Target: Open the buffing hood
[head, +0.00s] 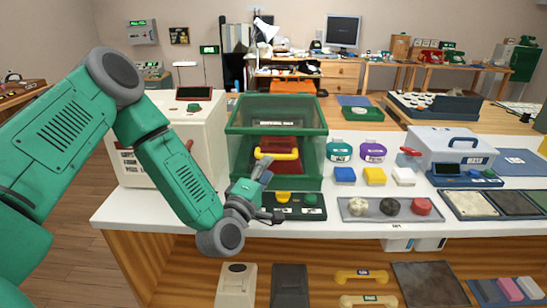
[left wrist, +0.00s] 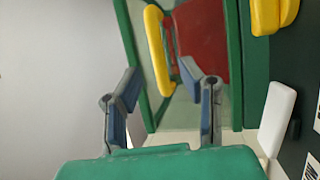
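The buffing hood (head: 232,148) is a green-framed box with see-through sides on the white counter, and it looks shut. A yellow bar (head: 285,154) shows at its front, with a dark red thing (head: 282,171) behind or below it. In the left wrist view the yellow bar (left wrist: 155,50) stands in front of the hood's pane, beyond the fingers. My left gripper (head: 268,194) is open and empty, low in front of the hood, near its lower front edge. It also shows in the left wrist view (left wrist: 164,100), its two fingers apart and clear of the bar. My right gripper is not in view.
A dark control panel (head: 312,213) with a yellow and a green button lies just below the hood. A cream machine (head: 200,125) stands left of it. Teal and purple phones (head: 373,152), coloured blocks (head: 375,176) and a grey tray (head: 368,217) are to the right.

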